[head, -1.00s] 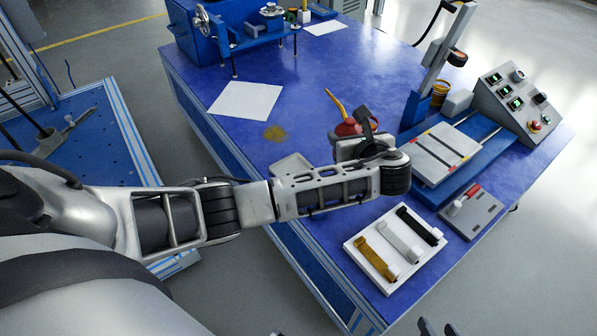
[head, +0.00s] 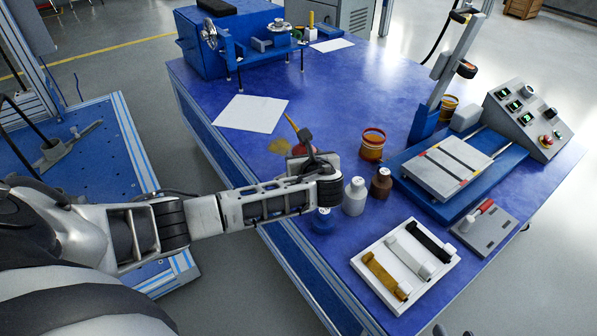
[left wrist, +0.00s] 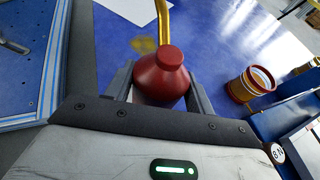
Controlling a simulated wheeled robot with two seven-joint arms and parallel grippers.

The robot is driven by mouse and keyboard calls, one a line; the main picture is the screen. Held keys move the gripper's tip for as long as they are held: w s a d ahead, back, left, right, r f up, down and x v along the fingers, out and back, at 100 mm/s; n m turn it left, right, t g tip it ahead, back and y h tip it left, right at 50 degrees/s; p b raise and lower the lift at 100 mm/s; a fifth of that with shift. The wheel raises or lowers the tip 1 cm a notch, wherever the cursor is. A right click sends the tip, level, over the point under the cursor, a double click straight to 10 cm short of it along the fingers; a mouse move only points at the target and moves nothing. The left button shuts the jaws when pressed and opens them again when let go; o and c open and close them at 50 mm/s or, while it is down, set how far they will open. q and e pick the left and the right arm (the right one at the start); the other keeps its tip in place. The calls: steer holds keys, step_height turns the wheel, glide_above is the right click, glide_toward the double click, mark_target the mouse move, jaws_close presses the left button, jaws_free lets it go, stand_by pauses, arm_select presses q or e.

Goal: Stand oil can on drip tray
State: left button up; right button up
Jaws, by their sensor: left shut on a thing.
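The red oil can (head: 299,149) with its yellow spout is between the fingers of my left gripper (head: 303,154), which is shut on it. The left wrist view shows the can's red body and cap (left wrist: 163,75) between the two fingers (left wrist: 160,88), with the spout pointing away. The can looks about upright; I cannot tell its height above the table. I cannot make out the drip tray now; my left arm and gripper cover part of the table where a pale tray showed earlier. Tips of my right gripper (head: 454,332) barely show at the bottom edge, apart and empty.
Near the left gripper stand a blue bottle (head: 323,220), a white bottle (head: 355,196), a brown bottle (head: 381,183) and an orange-banded tin (head: 372,144). A white tray (head: 372,288) holds several brackets. An oily stain (head: 278,146) and paper (head: 250,112) lie behind.

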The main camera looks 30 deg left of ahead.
arm_select(q)
steer(key=shift+a+f+b, duration=0.65)
steer(key=shift+a+f, duration=0.3)
steer(key=shift+f, duration=0.2)
step_height(320, 180, down, 2)
steer(key=shift+f, duration=0.1)
arm_select(e)
steer(key=shift+s+a+r+t+y, duration=0.1)
steer(key=shift+a+r+t+y, duration=0.1)
steer(key=shift+r, duration=0.2)
steer(key=shift+a+r+t+y, duration=0.15)
steer(key=shift+r+t+y, duration=0.05)
steer(key=shift+r, duration=0.2)
arm_select(q)
steer(key=shift+d+f, duration=0.1)
steer(key=o, duration=1.3)
steer(key=shift+s, duration=0.1)
arm_select(e)
steer(key=shift+d+f, duration=0.1)
steer(key=shift+f, duration=0.05)
arm_select(q)
steer(key=shift+f+b, duration=0.1)
steer(key=shift+b, duration=0.2)
